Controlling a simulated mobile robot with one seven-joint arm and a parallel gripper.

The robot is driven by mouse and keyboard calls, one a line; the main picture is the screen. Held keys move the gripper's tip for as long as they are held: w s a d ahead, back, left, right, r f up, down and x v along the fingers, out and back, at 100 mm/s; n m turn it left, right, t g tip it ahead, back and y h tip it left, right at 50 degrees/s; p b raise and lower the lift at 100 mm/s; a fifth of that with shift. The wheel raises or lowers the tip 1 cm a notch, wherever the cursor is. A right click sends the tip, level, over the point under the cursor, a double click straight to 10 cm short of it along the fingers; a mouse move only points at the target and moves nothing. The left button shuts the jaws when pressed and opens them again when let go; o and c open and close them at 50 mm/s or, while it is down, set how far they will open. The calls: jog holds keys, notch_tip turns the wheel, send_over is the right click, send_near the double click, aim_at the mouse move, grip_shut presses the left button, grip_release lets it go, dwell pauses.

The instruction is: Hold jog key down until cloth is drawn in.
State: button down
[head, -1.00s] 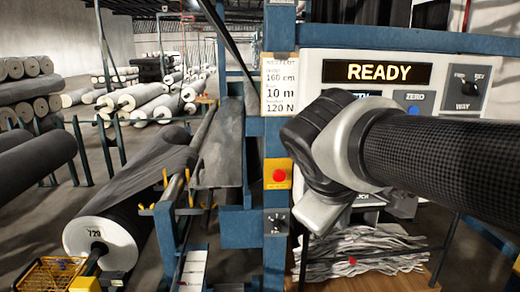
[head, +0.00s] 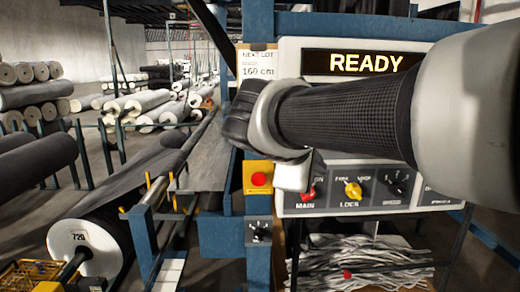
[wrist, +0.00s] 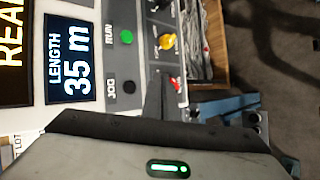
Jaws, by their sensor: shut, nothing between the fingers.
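In the wrist view the panel appears turned sideways. The jog key (wrist: 128,87) is a small black round button marked JOG, beside the green RUN button (wrist: 126,37). My gripper (wrist: 160,97) is shut and empty; its dark fingertip shows beside the jog key, with no visible overlap, and I cannot tell its distance from the panel. In the head view my gripper (head: 313,168) is in front of the panel's lower left, and my arm hides the jog key. Grey cloth (head: 128,172) runs from the large roll (head: 82,248) up to the machine.
The display (head: 366,62) reads READY; the length screen (wrist: 72,60) reads 35 m. The red MAIN switch (head: 308,193), yellow LOCS knob (head: 352,190) and speed dial (head: 397,185) lie close below my arm. A red stop button (head: 259,179) sits on the blue post.

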jog(key=w+p, duration=0.2)
jog(key=w, duration=0.6)
jog(key=shift+w, duration=0.4)
jog(key=shift+w, duration=0.1)
dwell(1.9)
jog(key=shift+w, duration=0.3)
jog(key=shift+w, duration=0.4)
dwell(4.1)
